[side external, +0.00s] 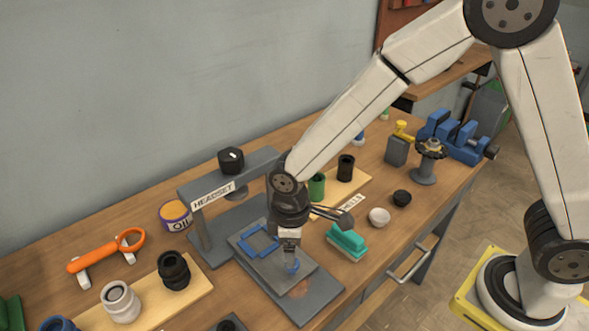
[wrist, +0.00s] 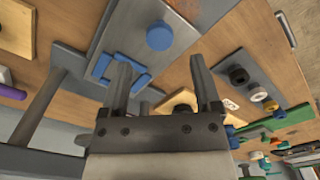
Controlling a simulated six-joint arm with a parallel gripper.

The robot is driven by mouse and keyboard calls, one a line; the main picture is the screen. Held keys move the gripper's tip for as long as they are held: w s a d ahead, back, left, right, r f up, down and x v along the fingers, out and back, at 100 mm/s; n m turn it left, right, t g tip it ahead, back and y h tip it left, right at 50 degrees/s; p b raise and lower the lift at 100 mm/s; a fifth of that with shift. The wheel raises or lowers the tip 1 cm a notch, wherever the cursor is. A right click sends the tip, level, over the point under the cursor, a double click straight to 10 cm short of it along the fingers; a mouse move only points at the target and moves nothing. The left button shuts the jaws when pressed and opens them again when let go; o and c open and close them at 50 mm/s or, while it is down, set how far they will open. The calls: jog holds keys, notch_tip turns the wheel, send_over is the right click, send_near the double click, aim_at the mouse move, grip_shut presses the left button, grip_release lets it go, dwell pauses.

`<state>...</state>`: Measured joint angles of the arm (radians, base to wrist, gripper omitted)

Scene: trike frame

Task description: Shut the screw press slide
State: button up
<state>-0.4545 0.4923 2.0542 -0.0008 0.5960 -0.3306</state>
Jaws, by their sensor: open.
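The screw press (side external: 201,228) is a grey frame with a HEADSET label and a black top knob (side external: 231,160). Its grey slide plate (side external: 304,262) sticks out in front of the frame along a grey base (side external: 322,294). The slide carries a blue rectangular nest (side external: 258,241) and a round blue knob (side external: 292,267). My gripper (side external: 289,260) points down over the slide at the blue knob. In the wrist view, the open fingers (wrist: 158,62) are apart with nothing between them, and the blue knob (wrist: 159,36) shows beyond their tips. Contact with the knob cannot be told.
An oil tin (side external: 175,215) stands left of the press. A teal brush (side external: 346,242), a white cup (side external: 379,217) and a green cup (side external: 316,187) stand to the right. An orange tool (side external: 93,257) and black and white cups on a board (side external: 145,303) are at left.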

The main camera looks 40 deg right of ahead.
jog(key=shift+f, duration=2.2)
grip_shut()
